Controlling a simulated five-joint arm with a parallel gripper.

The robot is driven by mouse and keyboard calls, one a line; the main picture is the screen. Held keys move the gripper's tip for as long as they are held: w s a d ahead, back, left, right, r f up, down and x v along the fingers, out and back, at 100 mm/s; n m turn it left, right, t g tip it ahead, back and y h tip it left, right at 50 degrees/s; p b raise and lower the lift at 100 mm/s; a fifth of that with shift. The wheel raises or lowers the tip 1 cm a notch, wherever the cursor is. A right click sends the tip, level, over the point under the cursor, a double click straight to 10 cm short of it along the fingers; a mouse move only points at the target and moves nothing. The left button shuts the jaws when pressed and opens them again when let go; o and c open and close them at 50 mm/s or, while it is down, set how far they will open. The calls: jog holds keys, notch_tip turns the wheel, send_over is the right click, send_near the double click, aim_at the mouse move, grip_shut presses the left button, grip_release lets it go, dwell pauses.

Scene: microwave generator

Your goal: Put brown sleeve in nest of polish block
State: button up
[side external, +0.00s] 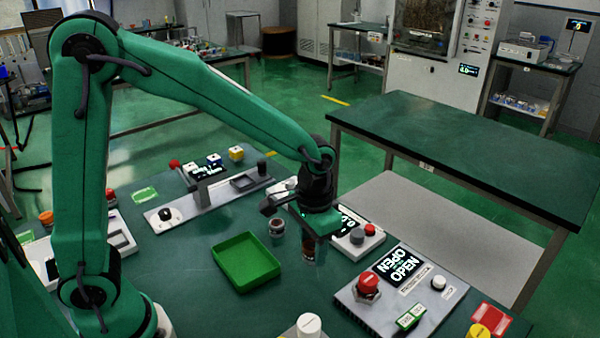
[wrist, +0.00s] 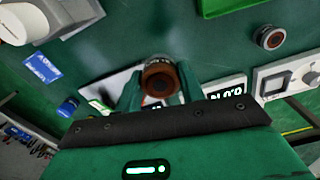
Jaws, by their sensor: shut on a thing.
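The brown sleeve (wrist: 160,78) is a short round piece with a dark reddish-brown top, upright between the two green fingers of my gripper (wrist: 157,92) in the wrist view. In the side view my gripper (side external: 312,234) points down, shut on the brown sleeve (side external: 308,250), which is low over or on the green table; I cannot tell if it touches. No label reading polish block is legible, so I cannot tell which thing is the polish block or where its nest is.
A small grey cylinder (side external: 277,228) stands left of my gripper. A green tray (side external: 246,262) lies left and nearer. A panel with a red button (side external: 368,284) and an OPEN display is at the right. A grey device with a display (side external: 357,238) stands just behind my gripper.

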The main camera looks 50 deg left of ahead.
jog(key=w+a+r+n, duration=0.2)
jog(key=w+a+r, duration=0.2)
jog(key=a+r, duration=0.6)
jog(key=s+d+f, duration=0.1)
jog(key=d+f, duration=0.2)
jog(key=s+d+f+m, duration=0.1)
jog(key=s+d+f, duration=0.1)
jog(key=d+f, duration=0.2)
jog(key=s+d+f+m, duration=0.1)
jog(key=d+f, duration=0.2)
jog(key=shift+s+d+f, duration=0.15)
jog(key=shift+d, duration=0.05)
jog(key=w+a+f, duration=0.2)
jog(key=a, duration=0.1)
jog(key=w+a+f, duration=0.2)
jog(key=a, duration=0.1)
jog(key=w+a+f, duration=0.2)
jog(key=a+f, duration=0.1)
jog(key=shift+w+a, duration=0.3)
jog(key=shift+a, duration=0.05)
jog(key=shift+f, duration=1.8)
jog(key=shift+f, duration=0.15)
